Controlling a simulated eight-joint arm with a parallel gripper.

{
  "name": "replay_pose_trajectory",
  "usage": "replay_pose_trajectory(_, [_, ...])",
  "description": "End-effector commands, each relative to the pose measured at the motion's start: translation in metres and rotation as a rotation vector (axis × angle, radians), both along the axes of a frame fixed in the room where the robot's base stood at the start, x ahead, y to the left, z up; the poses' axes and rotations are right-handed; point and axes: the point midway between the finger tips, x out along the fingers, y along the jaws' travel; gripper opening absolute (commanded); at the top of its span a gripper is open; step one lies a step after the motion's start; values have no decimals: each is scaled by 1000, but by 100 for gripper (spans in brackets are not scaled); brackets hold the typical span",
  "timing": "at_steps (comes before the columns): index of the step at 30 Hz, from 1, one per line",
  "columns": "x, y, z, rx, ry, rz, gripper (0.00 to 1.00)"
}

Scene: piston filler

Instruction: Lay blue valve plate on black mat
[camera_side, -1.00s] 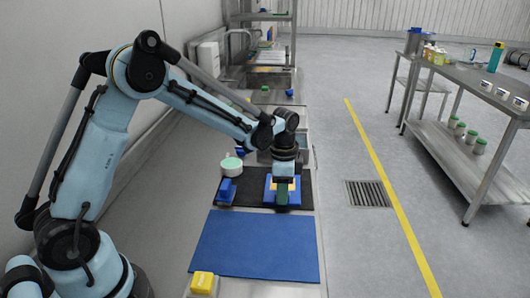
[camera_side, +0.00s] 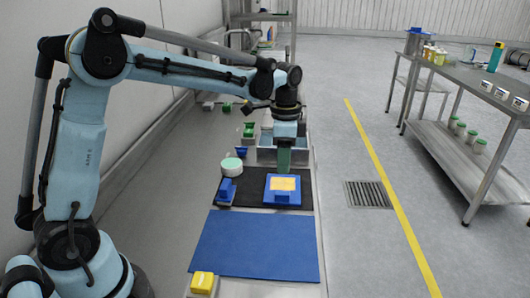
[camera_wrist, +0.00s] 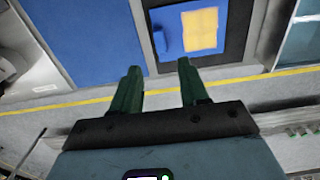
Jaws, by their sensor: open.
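The blue valve plate (camera_side: 268,200), with a yellow square on top and a small blue block at its near side, lies flat on the black mat (camera_side: 245,203). My gripper (camera_side: 284,168) is above and slightly behind the plate, apart from it. In the wrist view my gripper (camera_wrist: 160,78) shows two green fingers spread wide with nothing between them. The plate also shows there (camera_wrist: 175,18), beyond the fingertips, on the black mat (camera_wrist: 238,30).
A blue mat (camera_side: 255,245) lies in front of the black mat, with a yellow block (camera_side: 203,282) near its front left. A small blue piece (camera_side: 226,190) and a white-green round tub (camera_side: 231,166) are left of the plate. A grey bin (camera_side: 265,156) stands behind.

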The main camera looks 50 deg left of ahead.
Motion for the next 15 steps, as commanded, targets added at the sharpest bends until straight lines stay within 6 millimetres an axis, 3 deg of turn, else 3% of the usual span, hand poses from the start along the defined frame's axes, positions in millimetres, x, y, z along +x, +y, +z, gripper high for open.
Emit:
replay_pose_trajectory(10, [-5,-1,27,1,-15,19,44])
replay_pose_trajectory(15, [-28,-5,40,-4,-100,125,44])
